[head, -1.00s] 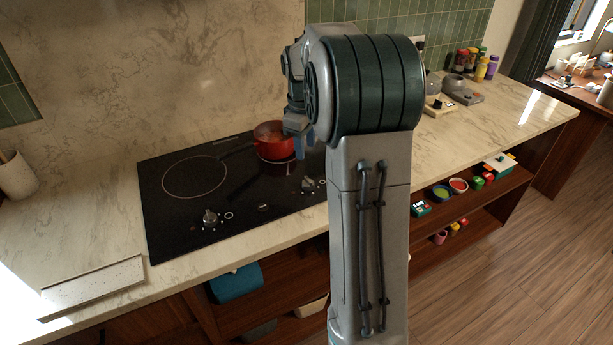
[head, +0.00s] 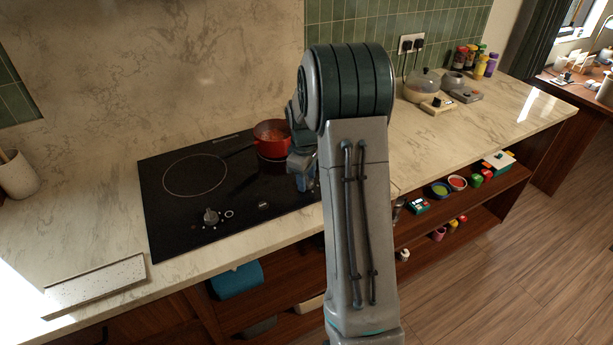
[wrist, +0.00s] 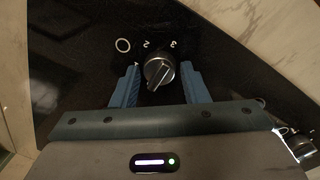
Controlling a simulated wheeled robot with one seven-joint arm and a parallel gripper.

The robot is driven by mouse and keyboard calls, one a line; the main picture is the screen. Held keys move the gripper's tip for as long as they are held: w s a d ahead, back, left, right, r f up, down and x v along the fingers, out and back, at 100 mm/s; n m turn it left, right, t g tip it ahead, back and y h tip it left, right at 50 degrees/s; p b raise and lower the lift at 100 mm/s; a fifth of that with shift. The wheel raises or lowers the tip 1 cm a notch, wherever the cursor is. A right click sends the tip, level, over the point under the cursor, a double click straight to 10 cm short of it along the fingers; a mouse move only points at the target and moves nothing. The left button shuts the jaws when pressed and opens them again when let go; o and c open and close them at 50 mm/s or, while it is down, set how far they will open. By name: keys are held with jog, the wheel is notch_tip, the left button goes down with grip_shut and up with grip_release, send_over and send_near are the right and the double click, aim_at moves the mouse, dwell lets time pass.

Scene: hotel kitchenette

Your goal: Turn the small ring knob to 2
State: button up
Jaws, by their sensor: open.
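The small ring knob (wrist: 158,71), dark with a metallic rim and a raised grip bar, sits on the black cooktop (head: 165,222). In the wrist view a circle, a 2 and a 3 are printed beyond it. Its grip bar slants from upper right to lower left; which mark it points to is unclear. My gripper (wrist: 160,82) is open, with one blue finger on each side of the knob. Contact cannot be judged. In the head view my gripper (head: 303,176) is over the cooktop's front right, and this knob is hidden there.
A red pot (head: 271,139) stands on the cooktop just behind my gripper. Another knob (head: 211,216) is at the front left. A pale board (head: 95,286) lies on the left counter. A metallic object (wrist: 299,145) shows at the wrist view's right edge.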

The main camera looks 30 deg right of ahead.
jog(key=c, duration=0.7)
jog(key=shift+m, duration=0.4)
jog(key=m+b, duration=0.1)
jog(key=m, duration=0.3)
jog(key=shift+w+m, duration=0.1)
jog(key=shift+m, duration=0.3)
jog(key=m, duration=0.2)
jog(key=m+b, duration=0.1)
jog(key=m, duration=0.2)
jog(key=shift+w+d+r+g, duration=0.1)
jog(key=shift+d+g, duration=0.05)
jog(key=shift+g, duration=0.15)
jog(key=m, duration=0.6)
jog(key=shift+d+m, duration=0.1)
jog(key=shift+m, duration=0.3)
jog(key=m+p, duration=0.1)
jog(key=m, duration=0.5)
jog(key=shift+d+g, duration=0.1)
jog(key=shift+g, duration=0.2)
jog(key=shift+m, duration=0.3)
